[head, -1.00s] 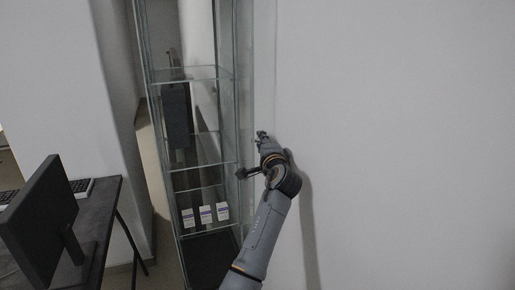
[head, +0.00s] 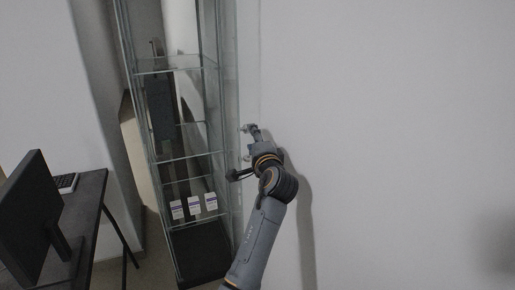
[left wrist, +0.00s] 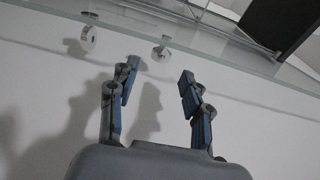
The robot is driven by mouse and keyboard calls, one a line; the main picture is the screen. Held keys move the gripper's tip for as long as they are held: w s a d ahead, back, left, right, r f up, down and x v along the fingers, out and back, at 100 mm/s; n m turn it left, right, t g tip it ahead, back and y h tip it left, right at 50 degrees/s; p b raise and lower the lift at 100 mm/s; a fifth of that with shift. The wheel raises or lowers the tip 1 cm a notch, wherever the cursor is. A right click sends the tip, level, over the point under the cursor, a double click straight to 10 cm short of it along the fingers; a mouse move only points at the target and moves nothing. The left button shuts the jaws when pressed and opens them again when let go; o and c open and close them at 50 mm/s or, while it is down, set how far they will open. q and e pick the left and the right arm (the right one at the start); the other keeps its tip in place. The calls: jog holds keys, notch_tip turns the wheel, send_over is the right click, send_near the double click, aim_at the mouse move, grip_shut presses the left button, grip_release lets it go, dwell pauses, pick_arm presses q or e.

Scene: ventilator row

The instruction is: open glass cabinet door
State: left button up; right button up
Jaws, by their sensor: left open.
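The tall glass cabinet (head: 180,155) stands left of centre in the head view, with a glass pane (head: 230,90) along its right side. I cannot tell whether the door is ajar. My left gripper (head: 249,129) is beside the cabinet's right edge, in front of the white wall. In the left wrist view the gripper (left wrist: 160,70) is open, with nothing between its fingers. Just beyond the fingertips are a round metal knob (left wrist: 161,51) and a second metal fitting (left wrist: 88,38), near the glass edge (left wrist: 200,48). No contact is visible. My right gripper is not in view.
Three small white boxes (head: 194,206) stand on a low shelf inside the cabinet. A dark desk (head: 85,215) with a monitor (head: 35,220) and keyboard (head: 64,182) is at the left. The white wall (head: 400,120) fills the right side, close to my arm.

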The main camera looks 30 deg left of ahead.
pick_arm(q)
jog(key=v, duration=0.6)
dwell(0.3)
